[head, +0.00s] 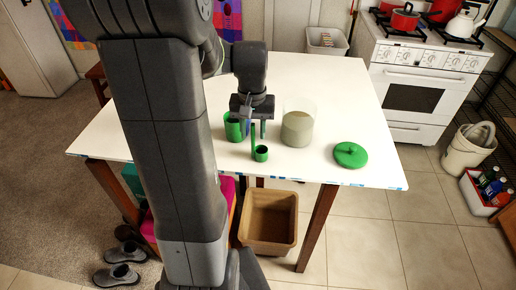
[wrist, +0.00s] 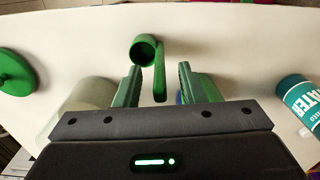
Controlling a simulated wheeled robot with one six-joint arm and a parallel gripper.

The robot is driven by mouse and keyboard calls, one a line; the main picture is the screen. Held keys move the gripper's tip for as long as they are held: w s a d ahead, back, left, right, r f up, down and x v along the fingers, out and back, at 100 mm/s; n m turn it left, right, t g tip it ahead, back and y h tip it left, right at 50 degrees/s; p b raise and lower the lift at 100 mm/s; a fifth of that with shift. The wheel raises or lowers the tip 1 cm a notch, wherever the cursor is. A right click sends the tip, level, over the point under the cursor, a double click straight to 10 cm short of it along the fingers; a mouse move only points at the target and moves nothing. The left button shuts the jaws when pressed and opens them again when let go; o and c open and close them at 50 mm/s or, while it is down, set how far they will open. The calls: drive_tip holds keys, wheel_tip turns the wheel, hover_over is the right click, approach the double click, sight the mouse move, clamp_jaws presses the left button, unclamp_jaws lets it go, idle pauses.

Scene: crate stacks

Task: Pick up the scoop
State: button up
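The green scoop (head: 261,153) stands on the white table, its small round cup low and its handle (head: 253,138) upright. In the wrist view, the scoop's cup (wrist: 146,49) lies just beyond the fingertips. Its handle (wrist: 160,82) reaches back between the fingers. My gripper (head: 256,129) is above the scoop, pointing down, and it also shows in the wrist view (wrist: 159,68). The fingers are open, with a gap on each side of the handle. I see no contact.
A clear jar with grey contents (head: 298,128) stands close on the right. A green lid (head: 350,155) lies further right. A green cup (head: 234,130) stands close on the left. A teal labelled container (wrist: 302,98) is in the wrist view.

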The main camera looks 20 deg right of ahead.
drive_tip(key=shift+f, duration=0.3)
clamp_jaws()
drive_tip(key=shift+r, duration=0.1)
